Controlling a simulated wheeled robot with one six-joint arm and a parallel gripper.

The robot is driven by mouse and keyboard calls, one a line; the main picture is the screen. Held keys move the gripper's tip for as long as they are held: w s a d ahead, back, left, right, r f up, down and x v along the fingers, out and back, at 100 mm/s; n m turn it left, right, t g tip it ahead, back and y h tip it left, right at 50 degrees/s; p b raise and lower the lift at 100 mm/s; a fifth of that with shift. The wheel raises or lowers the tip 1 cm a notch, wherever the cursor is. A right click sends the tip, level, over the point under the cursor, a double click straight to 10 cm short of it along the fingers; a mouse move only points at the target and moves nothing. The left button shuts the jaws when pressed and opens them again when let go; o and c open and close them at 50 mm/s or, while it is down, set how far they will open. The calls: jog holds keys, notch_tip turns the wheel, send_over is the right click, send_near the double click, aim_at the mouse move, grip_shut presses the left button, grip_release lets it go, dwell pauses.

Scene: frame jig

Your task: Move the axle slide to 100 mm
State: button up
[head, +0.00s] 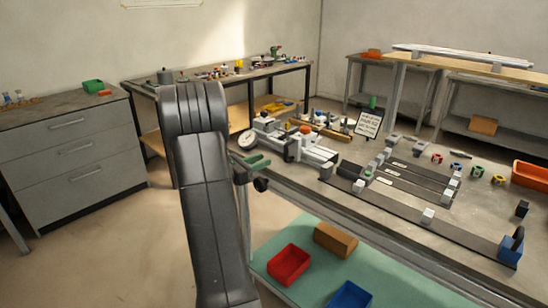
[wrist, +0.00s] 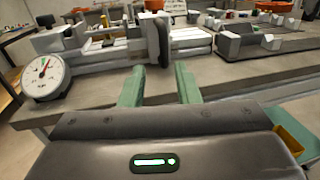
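A grey-white bench fixture (head: 316,155) with a round dial (head: 247,139) stands at the table's near left corner; its dial (wrist: 43,77) and pale rails (wrist: 193,42) also show in the wrist view. To the right, dark jig rails (head: 400,218) carry small grey blocks (head: 428,215). I cannot tell which piece is the axle slide, nor read any millimetre scale. My gripper (head: 258,163) is beside the table's near left edge. Its green fingers (wrist: 160,86) are apart, with nothing between them, short of the dark plate.
A blue clamp-like piece (head: 512,246) stands at the jig's near right end. An orange bin (head: 531,175) is at the table's right. Red (head: 289,264) and blue (head: 349,297) bins sit on the lower shelf. A sign (head: 368,124) stands behind the jig. Open floor lies left.

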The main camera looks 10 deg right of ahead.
aim_at(286, 158)
jog(key=v, duration=0.3)
jog(key=shift+s+a, duration=0.15)
jog(key=shift+a, duration=0.15)
jog(key=shift+d, duration=0.1)
jog(key=x, duration=1.3)
jog(key=shift+d, duration=0.3)
jog(key=shift+d+p, duration=0.25)
jog(key=shift+p, duration=0.05)
jog(key=shift+s+d, duration=0.2)
jog(key=shift+s, duration=0.2)
jog(key=shift+a+r, duration=0.1)
